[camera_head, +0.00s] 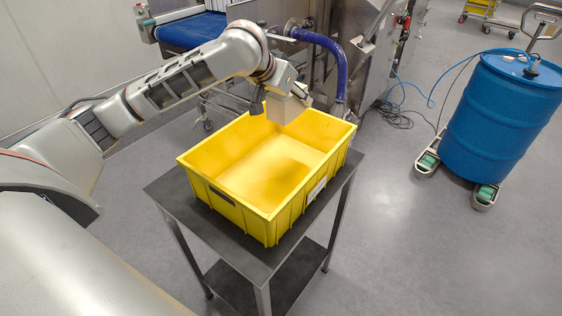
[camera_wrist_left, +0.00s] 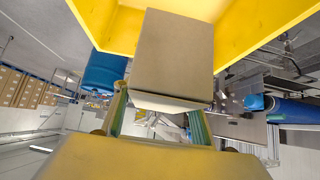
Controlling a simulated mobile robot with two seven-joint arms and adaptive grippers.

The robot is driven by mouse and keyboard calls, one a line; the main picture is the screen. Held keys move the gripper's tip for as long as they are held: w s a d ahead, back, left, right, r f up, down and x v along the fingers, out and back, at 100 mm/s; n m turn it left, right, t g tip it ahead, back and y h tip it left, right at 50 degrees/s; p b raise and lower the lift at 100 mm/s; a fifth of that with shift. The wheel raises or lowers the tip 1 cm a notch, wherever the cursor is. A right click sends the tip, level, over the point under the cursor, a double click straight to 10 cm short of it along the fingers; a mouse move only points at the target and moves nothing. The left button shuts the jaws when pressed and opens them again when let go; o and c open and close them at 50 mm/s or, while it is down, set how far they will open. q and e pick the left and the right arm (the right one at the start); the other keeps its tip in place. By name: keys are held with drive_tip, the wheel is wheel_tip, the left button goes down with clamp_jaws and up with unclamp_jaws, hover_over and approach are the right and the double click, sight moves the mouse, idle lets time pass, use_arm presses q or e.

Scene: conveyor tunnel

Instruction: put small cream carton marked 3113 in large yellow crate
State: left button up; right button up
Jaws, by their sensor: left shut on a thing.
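The large yellow crate (camera_head: 225,200) stands upright on a dark table and looks empty inside. My left gripper (camera_head: 288,92) is shut on a small cream carton (camera_head: 284,108). No number is readable on the carton. My right gripper is not in view.
The dark table (camera_head: 162,190) carries the crate, with a narrow bare border around it. A blue hose (camera_head: 335,60) and steel machine stand close behind. A blue drum (camera_head: 500,118) stands to the right. The floor between table and drum is clear.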

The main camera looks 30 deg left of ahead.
use_arm(q)
wheel_tip(320, 180, down, 19)
drive_tip(key=b, duration=0.3)
drive_tip(key=shift+r, duration=0.2)
drive_tip(key=o, duration=1.4)
drive_tip(key=p+v, duration=0.2)
drive_tip(key=v, duration=1)
